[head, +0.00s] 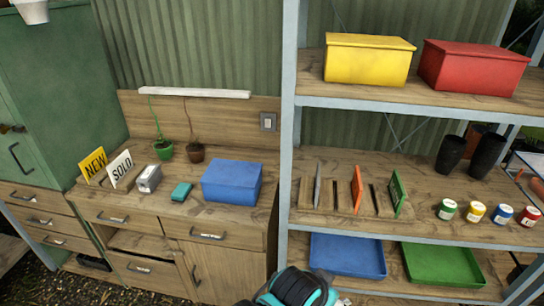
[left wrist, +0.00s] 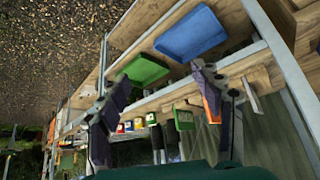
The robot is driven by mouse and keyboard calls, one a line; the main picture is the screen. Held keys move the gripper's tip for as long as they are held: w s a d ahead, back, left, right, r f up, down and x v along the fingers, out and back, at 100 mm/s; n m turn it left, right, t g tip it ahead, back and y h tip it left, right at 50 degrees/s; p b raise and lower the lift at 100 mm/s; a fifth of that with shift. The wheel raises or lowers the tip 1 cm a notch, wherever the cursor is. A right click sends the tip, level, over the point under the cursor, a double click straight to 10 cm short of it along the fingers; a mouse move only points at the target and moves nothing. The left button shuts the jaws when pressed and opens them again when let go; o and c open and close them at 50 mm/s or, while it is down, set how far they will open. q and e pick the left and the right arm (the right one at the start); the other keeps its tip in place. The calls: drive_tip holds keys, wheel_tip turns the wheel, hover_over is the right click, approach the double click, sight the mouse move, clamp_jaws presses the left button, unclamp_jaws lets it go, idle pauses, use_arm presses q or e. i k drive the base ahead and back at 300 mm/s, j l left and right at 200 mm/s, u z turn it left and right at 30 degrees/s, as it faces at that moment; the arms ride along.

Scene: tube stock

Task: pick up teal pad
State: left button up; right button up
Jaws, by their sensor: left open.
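The teal pad (head: 181,191) lies flat on the wooden bench top in the head view, between a grey metal box and a blue box. Nothing covers it. My left gripper (left wrist: 158,76) shows in the left wrist view, with its two dark fingers wide apart and nothing between them. That view faces the shelf unit, upside down, and the pad is not in it. My right gripper is in neither view.
The blue box (head: 232,182) stands right of the pad; the grey box (head: 148,178), two signs (head: 120,166) and potted plants (head: 164,150) stand left and behind. The shelf unit at right holds a yellow box (head: 367,60), a red box (head: 472,68), a blue tray (head: 347,256) and a green tray (head: 443,265).

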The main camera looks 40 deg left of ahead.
sight(182, 192)
drive_tip(key=u, duration=2.25)
